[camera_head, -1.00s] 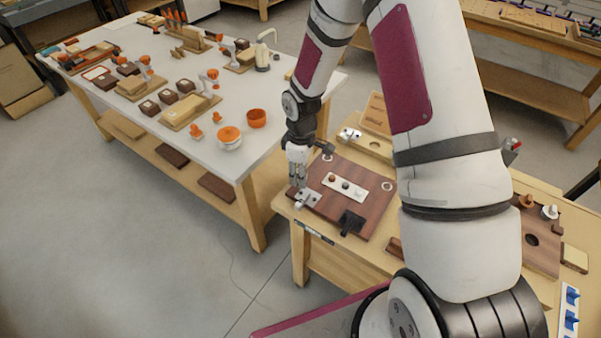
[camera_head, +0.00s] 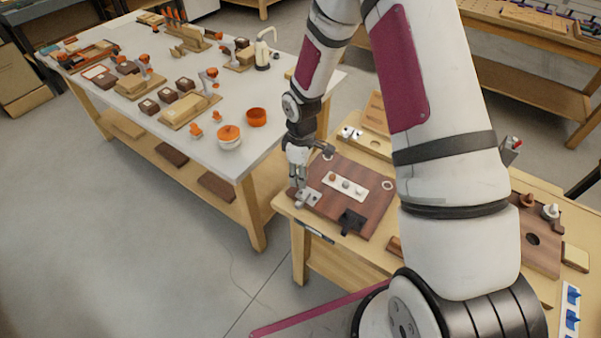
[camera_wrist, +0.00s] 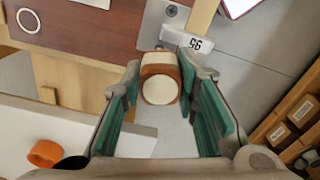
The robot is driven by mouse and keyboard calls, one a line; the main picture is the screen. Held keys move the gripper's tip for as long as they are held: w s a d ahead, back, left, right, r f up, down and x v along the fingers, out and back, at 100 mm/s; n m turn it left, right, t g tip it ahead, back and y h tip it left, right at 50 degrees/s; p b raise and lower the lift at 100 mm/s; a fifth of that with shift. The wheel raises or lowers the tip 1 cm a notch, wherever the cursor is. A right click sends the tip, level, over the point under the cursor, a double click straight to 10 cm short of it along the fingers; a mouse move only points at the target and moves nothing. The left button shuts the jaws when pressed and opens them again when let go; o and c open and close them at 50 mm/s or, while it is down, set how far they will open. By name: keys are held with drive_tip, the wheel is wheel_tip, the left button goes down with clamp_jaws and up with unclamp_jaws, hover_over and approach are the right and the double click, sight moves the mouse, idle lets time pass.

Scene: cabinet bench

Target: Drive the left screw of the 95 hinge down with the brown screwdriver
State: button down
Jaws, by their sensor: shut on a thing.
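The brown screwdriver shows end-on in the wrist view as a brown handle (camera_wrist: 161,58) with a cream end, between the green-padded fingers of my gripper (camera_wrist: 161,72). My gripper (camera_head: 298,183) is shut on it, above the front left corner of the dark wooden board. The grey metal hinge (camera_wrist: 155,28) lies under the handle, beside a white label reading 95 (camera_wrist: 188,62). One screw head (camera_wrist: 171,11) shows on the hinge. The hinge (camera_head: 308,198) is also in the head view. The screwdriver's tip and the screw beneath it are hidden by the handle.
The dark board (camera_head: 372,208) carries a pale strip (camera_head: 345,187) with several round pieces and a black bracket (camera_head: 351,221). A long white table (camera_head: 100,85) with orange and brown items stands to the left. Open floor lies in front.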

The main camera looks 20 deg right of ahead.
drive_tip(key=shift+r+p, duration=0.75)
drive_tip(key=shift+r, duration=1.75)
